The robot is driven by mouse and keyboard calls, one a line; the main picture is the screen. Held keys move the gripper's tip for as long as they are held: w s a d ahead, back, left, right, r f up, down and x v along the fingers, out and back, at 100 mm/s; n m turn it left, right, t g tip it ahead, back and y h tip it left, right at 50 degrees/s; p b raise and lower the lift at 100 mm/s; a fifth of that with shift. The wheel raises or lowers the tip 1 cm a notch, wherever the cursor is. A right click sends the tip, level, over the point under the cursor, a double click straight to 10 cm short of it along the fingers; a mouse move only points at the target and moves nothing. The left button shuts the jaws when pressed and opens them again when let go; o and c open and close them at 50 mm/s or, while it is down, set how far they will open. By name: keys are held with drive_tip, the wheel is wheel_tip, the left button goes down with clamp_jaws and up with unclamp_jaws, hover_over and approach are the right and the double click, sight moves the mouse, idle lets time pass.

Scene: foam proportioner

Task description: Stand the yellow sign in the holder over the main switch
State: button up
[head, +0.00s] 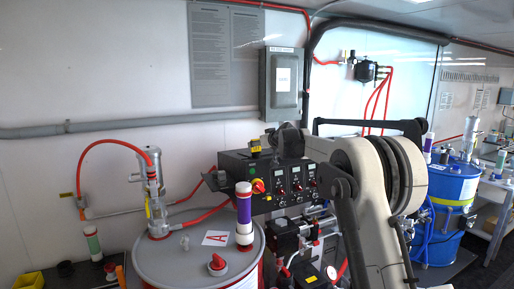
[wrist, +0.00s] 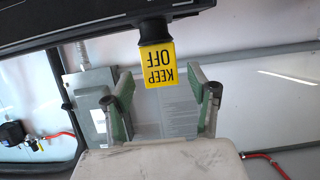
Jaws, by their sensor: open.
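The yellow sign (head: 255,146) stands on top of the black control box (head: 228,165), over the yellow-and-red main switch (head: 258,186). In the wrist view, which is upside down, the sign (wrist: 157,66) reads KEEP OFF and its base sits in a black holder (wrist: 153,32). My gripper (wrist: 160,76) is open, its two green-padded fingers spread on either side of the sign's line. There is a visible gap between the sign and each finger. The fingers cannot be made out clearly in the head view.
A drum (head: 165,262) with a clear pump and a purple-banded tube (head: 244,205) stands at the front left. A grey electrical box (head: 281,84) is on the wall behind. A blue drum (head: 452,190) stands at right. Red hoses run along the wall.

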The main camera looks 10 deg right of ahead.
drive_tip(key=b+v, duration=0.1)
drive_tip(key=v, duration=0.7)
drive_tip(key=s+a+g, duration=0.2)
drive_tip(key=s+a, duration=0.1)
drive_tip(key=s, duration=1.2)
drive_tip(key=s+a+g, duration=0.1)
drive_tip(key=s+a, duration=0.1)
drive_tip(key=s, duration=1.4)
drive_tip(key=s+f+m+g+h, duration=0.1)
drive_tip(key=s+f, duration=0.5)
drive_tip(key=s, duration=0.4)
drive_tip(key=s+d+f+m+g+h, duration=0.1)
drive_tip(key=s+f, duration=0.5)
drive_tip(key=s, duration=0.4)
drive_tip(key=s+d+f+m+g+h, duration=0.1)
drive_tip(key=s+f, duration=0.5)
drive_tip(key=s, duration=0.5)
drive_tip(key=shift+f+g+h, duration=0.3)
drive_tip(key=shift+f, duration=0.1)
drive_tip(key=shift+b, duration=0.3)
